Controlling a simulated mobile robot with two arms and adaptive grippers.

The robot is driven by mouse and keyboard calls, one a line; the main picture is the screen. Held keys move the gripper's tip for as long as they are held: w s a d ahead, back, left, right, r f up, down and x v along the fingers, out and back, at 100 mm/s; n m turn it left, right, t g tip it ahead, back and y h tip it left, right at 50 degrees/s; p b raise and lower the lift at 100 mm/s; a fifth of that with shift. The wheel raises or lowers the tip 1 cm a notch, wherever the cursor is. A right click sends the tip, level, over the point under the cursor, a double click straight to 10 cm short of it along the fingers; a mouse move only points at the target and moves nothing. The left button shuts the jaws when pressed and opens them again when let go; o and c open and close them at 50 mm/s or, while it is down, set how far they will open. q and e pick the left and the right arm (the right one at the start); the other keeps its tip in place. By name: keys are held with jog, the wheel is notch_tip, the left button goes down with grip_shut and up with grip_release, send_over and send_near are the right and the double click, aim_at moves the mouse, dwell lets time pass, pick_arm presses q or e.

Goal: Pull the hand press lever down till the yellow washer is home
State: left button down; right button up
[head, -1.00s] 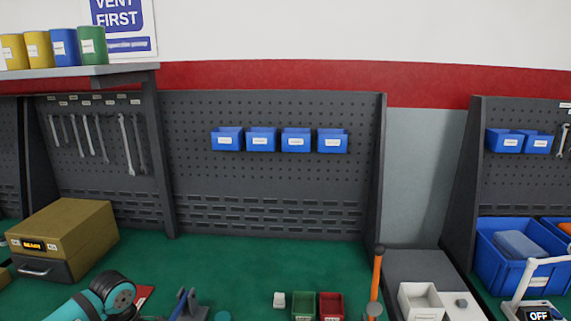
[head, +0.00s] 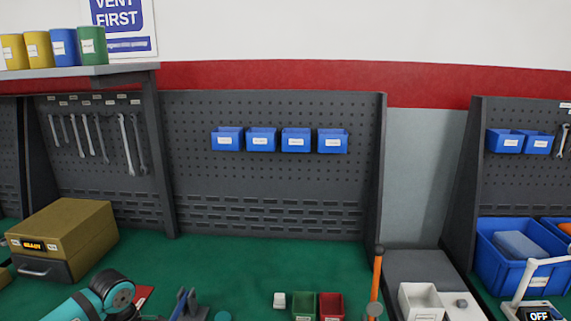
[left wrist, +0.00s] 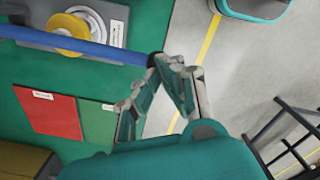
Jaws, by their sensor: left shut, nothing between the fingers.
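In the left wrist view the hand press lever (left wrist: 95,47) is a blue bar coming in from the left edge, with a dark tip. The yellow washer (left wrist: 68,25) sits around a white round part on a grey plate (left wrist: 115,22), partly behind the lever. I cannot tell how far down it sits. My left gripper (left wrist: 160,62) is shut and empty, its fingertips at the lever's dark end; whether they touch is unclear. In the head view my teal left arm shows at the bottom left, its fingers out of frame. My right gripper is not in view.
Red (left wrist: 52,117) and green (left wrist: 98,122) labelled panels lie on the green bench. The head view shows a blue piece (head: 187,304), green (head: 304,306) and red (head: 330,306) bins, and an upright orange lever (head: 376,280). A brown box (head: 65,228) stands left.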

pick_arm(q)
notch_tip(320, 180, up, 8)
jog(key=p, duration=0.3)
jog(key=shift+p, duration=0.4)
jog(key=shift+f, duration=0.1)
